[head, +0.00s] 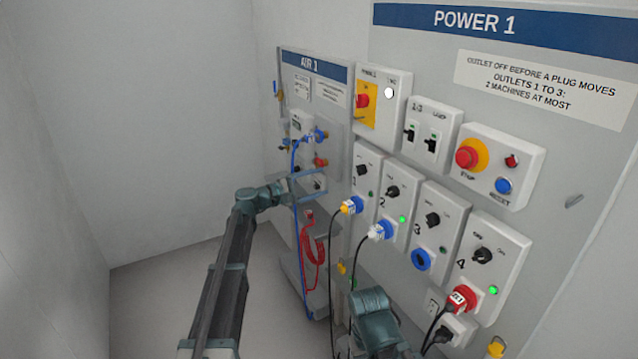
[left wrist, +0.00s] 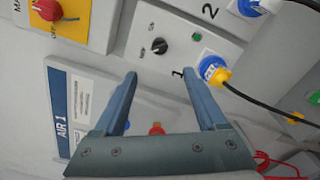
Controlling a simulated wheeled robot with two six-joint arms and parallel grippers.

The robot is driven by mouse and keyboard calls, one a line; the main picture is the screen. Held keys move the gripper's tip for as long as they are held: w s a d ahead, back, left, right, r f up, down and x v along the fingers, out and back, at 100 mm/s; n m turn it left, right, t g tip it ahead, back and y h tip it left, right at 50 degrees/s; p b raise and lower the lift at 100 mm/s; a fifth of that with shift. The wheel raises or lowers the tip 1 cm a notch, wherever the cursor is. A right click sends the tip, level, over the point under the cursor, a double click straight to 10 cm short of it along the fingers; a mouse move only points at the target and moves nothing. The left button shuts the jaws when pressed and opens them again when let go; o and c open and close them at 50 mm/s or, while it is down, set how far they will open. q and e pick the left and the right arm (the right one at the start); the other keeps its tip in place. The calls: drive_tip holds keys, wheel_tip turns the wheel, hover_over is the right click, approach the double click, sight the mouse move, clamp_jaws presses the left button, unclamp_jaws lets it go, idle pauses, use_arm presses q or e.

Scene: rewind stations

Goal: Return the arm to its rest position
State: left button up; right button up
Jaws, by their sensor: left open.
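My left gripper (head: 326,183) is in front of the air panel (head: 335,135), near the left edge of outlet 1 (head: 366,188). In the left wrist view its two fingers (left wrist: 160,76) are apart, with nothing between them. Beyond the fingertips are outlet 1's dark knob (left wrist: 160,46) and, to the right, a plug with a yellow collar (left wrist: 218,74) in its socket. My left arm (head: 228,270) reaches up from the bottom of the head view. A teal part of my own body shows at bottom centre; no right gripper fingers are visible.
A red coiled hose (head: 312,255) and a blue hose (head: 297,250) hang below the air panel. Black cables (head: 353,270) hang from the plugs at outlets 1 and 2. The power panel (head: 560,130) stands at right. Open floor (head: 165,290) lies left of my arm.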

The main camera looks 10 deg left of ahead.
use_arm(q)
drive_tip(key=s+d+f+m+g+y, duration=0.25)
drive_tip(key=s+d+f, duration=0.25)
drive_tip(key=s, duration=0.3)
drive_tip(key=s+d+f+m+g+y, duration=0.1)
drive_tip(key=s+d+f+m+g, duration=0.25)
drive_tip(key=s, duration=0.35)
drive_tip(key=s+d+f+m+g+y, duration=0.2)
drive_tip(key=s+d+f+m, duration=0.1)
drive_tip(key=s+d+f, duration=0.4)
drive_tip(key=s+a+f+m+g+y, duration=0.1)
drive_tip(key=s+a+m+y, duration=0.1)
drive_tip(key=s, duration=0.5)
drive_tip(key=s+a+f+m+g+y, duration=0.1)
drive_tip(key=s+a+f+m+y, duration=0.1)
drive_tip(key=s, duration=0.5)
drive_tip(key=s+a+f+m+y, duration=0.2)
drive_tip(key=s+a+m+y, duration=0.1)
drive_tip(key=s+a+y, duration=0.3)
drive_tip(key=shift+s+f+g+p, duration=0.25)
drive_tip(key=shift+s+g+p, duration=0.2)
drive_tip(key=shift+s, duration=0.55)
drive_tip(key=shift+y, duration=0.25)
